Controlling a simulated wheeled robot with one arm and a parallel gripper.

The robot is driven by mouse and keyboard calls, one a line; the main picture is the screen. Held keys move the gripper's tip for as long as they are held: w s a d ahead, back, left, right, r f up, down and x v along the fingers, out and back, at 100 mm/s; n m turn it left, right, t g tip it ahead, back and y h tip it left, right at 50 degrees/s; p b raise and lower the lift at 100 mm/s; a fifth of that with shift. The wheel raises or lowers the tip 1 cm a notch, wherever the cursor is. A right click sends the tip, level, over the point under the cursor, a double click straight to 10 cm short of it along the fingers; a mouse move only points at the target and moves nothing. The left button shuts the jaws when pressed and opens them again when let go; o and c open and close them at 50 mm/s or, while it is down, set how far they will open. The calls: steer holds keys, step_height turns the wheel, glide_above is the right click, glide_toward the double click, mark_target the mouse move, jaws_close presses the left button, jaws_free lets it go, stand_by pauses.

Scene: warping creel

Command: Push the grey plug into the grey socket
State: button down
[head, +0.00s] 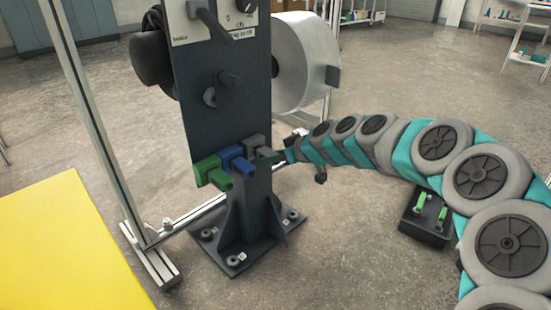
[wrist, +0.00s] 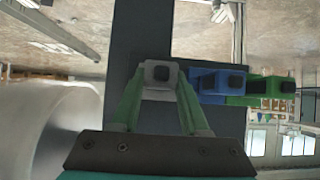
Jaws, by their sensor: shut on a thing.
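The grey socket (head: 254,143) is at the right end of a row of coloured sockets on the dark upright panel. The grey plug (head: 268,154) is at its front, in line with it; how deep it sits I cannot tell. In the wrist view a light grey block with a dark square face (wrist: 160,73) lies between my fingertips; plug and socket are hard to separate there. My gripper (wrist: 163,82) has its two green fingers shut on the grey plug. In the head view my gripper (head: 285,155) reaches the plug from the right, its fingertips small and partly hidden.
A blue connector (head: 236,160) and a green connector (head: 212,172) sit beside the grey one, close to my fingers. The panel stands on a bolted foot (head: 247,250). A large pale roll (head: 305,62) is behind. A dark block with green pegs (head: 428,218) is on the floor.

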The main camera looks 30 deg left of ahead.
steer(key=shift+w+a, duration=0.15)
steer(key=shift+a, duration=0.25)
stand_by(0.3)
steer(key=shift+c, duration=0.5)
jaws_free()
steer(key=shift+d+r, duration=0.1)
steer(key=v, duration=0.7)
steer(key=v, duration=0.7)
steer(key=shift+d+r+p, duration=0.2)
steer(key=shift+d+p, duration=0.05)
steer(key=shift+p, duration=0.15)
